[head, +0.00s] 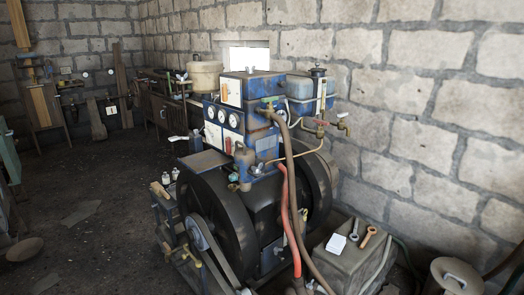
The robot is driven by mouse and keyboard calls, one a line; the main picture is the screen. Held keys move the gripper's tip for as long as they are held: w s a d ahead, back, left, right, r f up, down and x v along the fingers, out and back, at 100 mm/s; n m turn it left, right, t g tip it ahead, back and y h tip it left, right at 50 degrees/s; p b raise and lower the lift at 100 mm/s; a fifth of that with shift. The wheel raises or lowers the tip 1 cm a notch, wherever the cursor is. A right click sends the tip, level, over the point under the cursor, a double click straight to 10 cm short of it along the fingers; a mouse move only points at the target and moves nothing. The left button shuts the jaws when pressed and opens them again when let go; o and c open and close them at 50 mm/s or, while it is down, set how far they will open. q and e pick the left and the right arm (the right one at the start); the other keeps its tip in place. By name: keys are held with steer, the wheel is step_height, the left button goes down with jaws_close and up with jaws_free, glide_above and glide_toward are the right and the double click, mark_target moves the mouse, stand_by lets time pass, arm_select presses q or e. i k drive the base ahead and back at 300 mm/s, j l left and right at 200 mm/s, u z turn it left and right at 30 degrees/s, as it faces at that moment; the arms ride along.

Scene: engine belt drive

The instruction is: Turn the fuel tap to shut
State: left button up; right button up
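A blue engine (250,95) with a large black flywheel (208,215) stands in the middle of the head view. A blue tank (302,102) sits at its upper right. Small brass fittings (321,133) show on the pipe below the tank, and a brass tap (343,121) sticks out to the right of it. I cannot tell which of these is the fuel tap, nor how its handle is turned. Neither of my grippers is in view.
A belt (216,250) runs down from the flywheel's hub. Red and brown hoses (294,215) hang in front of the engine. A grey box (352,258) with tools on top and a lidded can (455,277) stand at the lower right. Open floor (90,205) lies to the left.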

mark_target(321, 122)
steer(key=i+j+z, duration=0.2)
steer(key=i+z, duration=0.15)
steer(key=i, duration=0.2)
steer(key=i+j+z, duration=0.3)
steer(key=i, duration=0.2)
steer(key=k+u, duration=0.15)
steer(key=u, duration=0.2)
steer(key=k+u, duration=0.15)
steer(key=u, duration=0.2)
steer(key=k+j+u, duration=0.15)
steer(key=u, duration=0.2)
